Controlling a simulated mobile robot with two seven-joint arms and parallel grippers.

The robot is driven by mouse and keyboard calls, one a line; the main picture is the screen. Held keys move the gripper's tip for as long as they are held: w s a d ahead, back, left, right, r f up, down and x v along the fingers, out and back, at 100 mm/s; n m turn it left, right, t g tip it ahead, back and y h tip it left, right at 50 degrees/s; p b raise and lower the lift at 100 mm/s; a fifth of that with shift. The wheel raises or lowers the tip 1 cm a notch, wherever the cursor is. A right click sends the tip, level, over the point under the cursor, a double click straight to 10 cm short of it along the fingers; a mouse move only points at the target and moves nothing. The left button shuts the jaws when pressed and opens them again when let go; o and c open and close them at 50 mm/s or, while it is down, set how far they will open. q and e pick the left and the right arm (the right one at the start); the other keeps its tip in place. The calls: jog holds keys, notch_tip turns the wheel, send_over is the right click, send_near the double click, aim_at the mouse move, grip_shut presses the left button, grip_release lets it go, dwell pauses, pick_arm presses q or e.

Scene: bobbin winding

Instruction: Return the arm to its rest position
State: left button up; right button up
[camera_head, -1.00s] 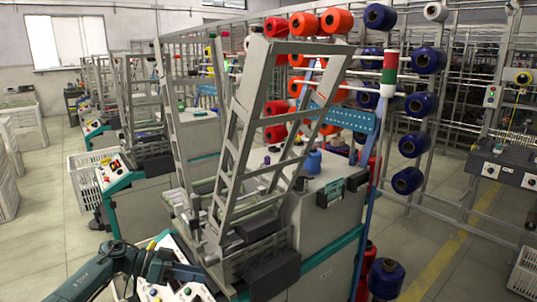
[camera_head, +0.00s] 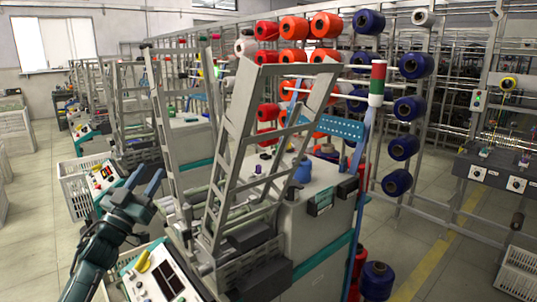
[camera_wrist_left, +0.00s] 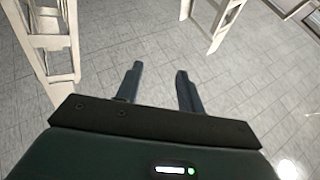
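My left gripper (camera_head: 145,182) is raised at the left of the head view, in front of the nearest winding machine (camera_head: 318,225). Its two blue-grey fingers stand apart with nothing between them. In the left wrist view the open fingers (camera_wrist_left: 158,85) point over bare tiled floor. My left arm comes up from the bottom left corner, beside the machine's control panel (camera_head: 150,275). My right gripper is in neither view.
The machine's tilted grey frame (camera_head: 228,150) stands right of my left gripper. A white crate (camera_head: 72,185) is on the floor behind it. Racks of red, orange and blue bobbins (camera_head: 415,65) fill the back right. Open floor (camera_head: 30,235) lies at the left.

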pick_arm(q)
jog(key=w+a+f+n+g+y, duration=0.3)
jog(key=a+f+g+y, duration=0.3)
jog(key=f+y, duration=0.4)
jog(key=s+d+f+m+g+h, duration=0.1)
jog(key=s+d+f, duration=0.35)
jog(key=f, duration=0.35)
jog(key=s+d+f+m+g+h, duration=0.1)
jog(key=s+d+f+h, duration=0.15)
jog(key=s+f, duration=0.45)
jog(key=s+d+f+g, duration=0.1)
jog(key=s+d+f, duration=0.3)
jog(key=s, duration=0.5)
jog(key=s+d+f+g+h, duration=0.1)
jog(key=s+d+f, duration=0.3)
jog(key=s, duration=0.5)
jog(key=s+d+f+n+g+h, duration=0.1)
jog(key=s+d+f, duration=0.3)
jog(key=s, duration=0.6)
jog(key=shift+d+g, duration=0.5)
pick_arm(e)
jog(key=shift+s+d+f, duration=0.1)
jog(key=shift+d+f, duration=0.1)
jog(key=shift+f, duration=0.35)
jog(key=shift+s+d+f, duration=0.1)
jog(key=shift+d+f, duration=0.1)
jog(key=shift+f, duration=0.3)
